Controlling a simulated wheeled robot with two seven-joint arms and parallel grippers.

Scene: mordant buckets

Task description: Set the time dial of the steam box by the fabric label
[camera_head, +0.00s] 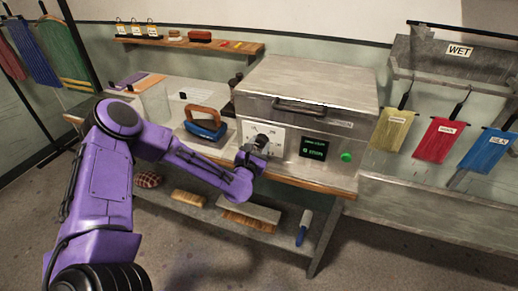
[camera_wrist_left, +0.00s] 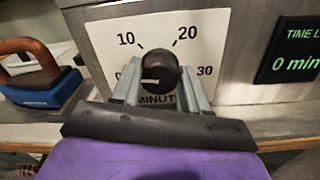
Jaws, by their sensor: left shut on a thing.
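The steam box (camera_head: 310,82) is a grey metal box with a lidded top and a handle, on the bench. Its black time dial (camera_wrist_left: 158,72) sits on a white plate marked 10, 20 and 30 above MINUT. The dial's white pointer lies toward the left, by the 0 mark. The dark display (camera_wrist_left: 288,50) reads 0 min; it also shows in the head view (camera_head: 313,148). My left gripper (camera_head: 254,150) is shut on the dial, one finger on each side (camera_wrist_left: 159,88). A small white label (camera_head: 341,124) is on the box front, too small to read. My right gripper is out of view.
A green button (camera_head: 346,157) is right of the display. A blue iron with a wooden handle (camera_head: 206,126) stands left of the box. Yellow (camera_head: 390,128), red (camera_head: 437,139) and blue (camera_head: 486,148) labelled cloths hang right. Brushes lie on the lower shelf (camera_head: 180,206).

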